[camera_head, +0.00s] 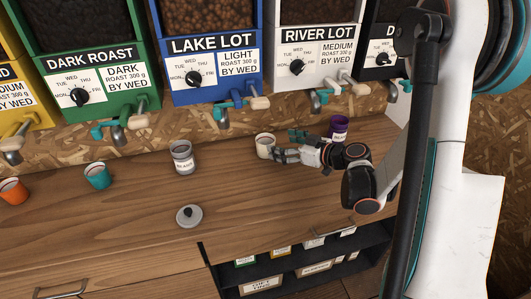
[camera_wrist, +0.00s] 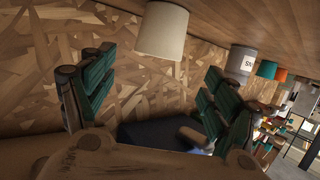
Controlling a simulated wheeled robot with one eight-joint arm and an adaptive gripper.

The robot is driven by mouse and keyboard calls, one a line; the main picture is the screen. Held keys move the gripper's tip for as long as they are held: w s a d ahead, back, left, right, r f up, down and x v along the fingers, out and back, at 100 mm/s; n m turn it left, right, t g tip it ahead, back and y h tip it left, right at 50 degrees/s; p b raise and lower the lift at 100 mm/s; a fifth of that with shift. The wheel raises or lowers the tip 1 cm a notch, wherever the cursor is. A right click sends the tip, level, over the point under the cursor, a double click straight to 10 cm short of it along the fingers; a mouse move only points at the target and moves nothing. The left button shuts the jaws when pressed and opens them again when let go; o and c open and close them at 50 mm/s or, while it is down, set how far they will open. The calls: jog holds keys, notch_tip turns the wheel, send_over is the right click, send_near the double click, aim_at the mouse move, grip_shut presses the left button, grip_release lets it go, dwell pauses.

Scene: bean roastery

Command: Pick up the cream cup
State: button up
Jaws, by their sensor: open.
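The cream cup (camera_head: 265,145) stands upright on the wooden counter, near the back wall, below the River Lot and Lake Lot dispensers. My gripper (camera_head: 284,146) is just to its right, with its fingers pointing left toward the cup. In the wrist view the cream cup (camera_wrist: 162,32) shows at the top, between and beyond the two green-padded fingers of my gripper (camera_wrist: 150,95). The fingers are spread apart with nothing between their pads. I cannot tell whether a fingertip touches the cup.
A grey labelled canister (camera_head: 182,157) stands left of the cup, and its grey lid (camera_head: 188,216) lies in front. A teal cup (camera_head: 97,175) and an orange cup (camera_head: 13,190) stand further left. A purple cup (camera_head: 337,128) stands behind my gripper. Dispenser spouts (camera_head: 222,118) hang above.

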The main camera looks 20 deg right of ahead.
aim_at(259, 139)
jog(key=x, duration=0.3)
jog(key=shift+w+a+f+b, duration=0.1)
jog(key=shift+w+a+b, duration=0.1)
jog(key=shift+b, duration=0.15)
jog(key=x, duration=0.1)
jog(key=b+x, duration=0.1)
jog(key=x, duration=0.1)
jog(key=b+x, duration=0.1)
jog(key=x, duration=0.1)
jog(key=shift+w+d+f, duration=0.1)
jog(key=shift+d+f, duration=0.05)
jog(key=shift+f, duration=0.15)
jog(key=c, duration=1.2)
